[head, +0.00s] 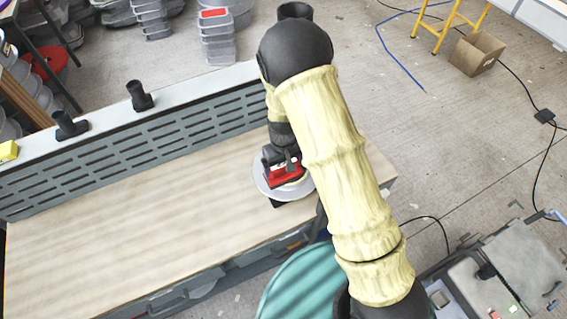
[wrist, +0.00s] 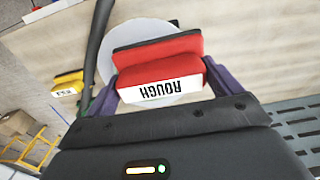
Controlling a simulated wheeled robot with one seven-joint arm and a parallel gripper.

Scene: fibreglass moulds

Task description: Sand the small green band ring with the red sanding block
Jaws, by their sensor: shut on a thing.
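My gripper (head: 284,172) is shut on the red sanding block (wrist: 158,52), which has a white label reading ROUGH. The block also shows in the head view (head: 286,178). It is over a pale round disc (head: 263,186) on the wooden bench; the disc also shows behind the block in the wrist view (wrist: 140,27). I cannot tell whether block and disc touch.
The wooden bench top (head: 110,230) is clear left of the disc. A slatted panel (head: 150,145) runs along its back. A yellow labelled block (wrist: 67,84) shows left in the wrist view. A teal round thing (head: 300,283) stands before the bench. A cardboard box (head: 476,54) lies on the floor.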

